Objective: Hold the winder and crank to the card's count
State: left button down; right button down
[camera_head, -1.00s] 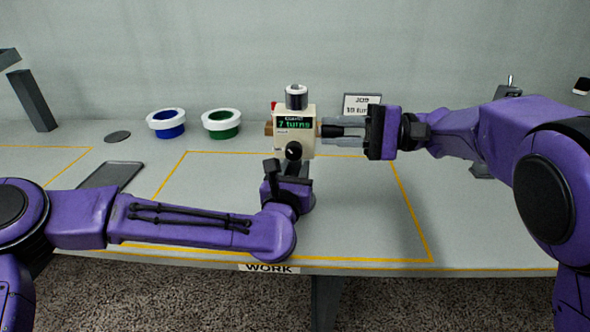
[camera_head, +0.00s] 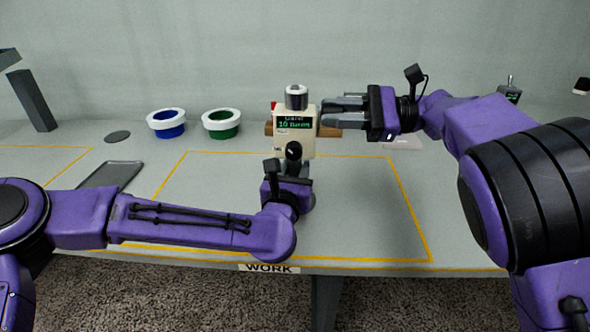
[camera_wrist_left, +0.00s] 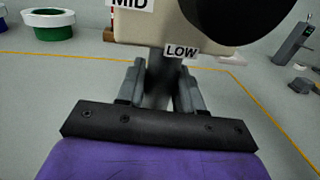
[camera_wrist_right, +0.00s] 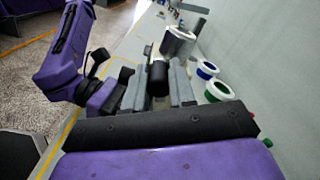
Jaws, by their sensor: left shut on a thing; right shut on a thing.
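The cream winder (camera_head: 283,146) stands upright mid-table, a silver spool (camera_head: 296,98) on top. Its display (camera_head: 294,124) appears to read 10 turns. My left gripper (camera_head: 297,168) is below it, shut on its dark stem; the left wrist view shows the stem (camera_wrist_left: 159,84) between the fingers, under the LOW label (camera_wrist_left: 181,51). My right gripper (camera_head: 328,117) is at the winder's right side, shut on the black crank knob (camera_wrist_right: 158,78), which the right wrist view shows between the fingers. The knob is hidden in the head view. The job card is not visible now.
A blue spool (camera_head: 167,125) and a green spool (camera_head: 221,125) stand left of the winder. A dark tray (camera_head: 112,175) lies at the left. A brown block (camera_head: 329,132) is behind the winder. The yellow-outlined work area is otherwise clear.

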pick_arm(q)
jog(key=shift+f, duration=0.3)
pick_arm(e)
jog(key=c, duration=0.9)
grip_release()
jog(key=shift+d, duration=0.1)
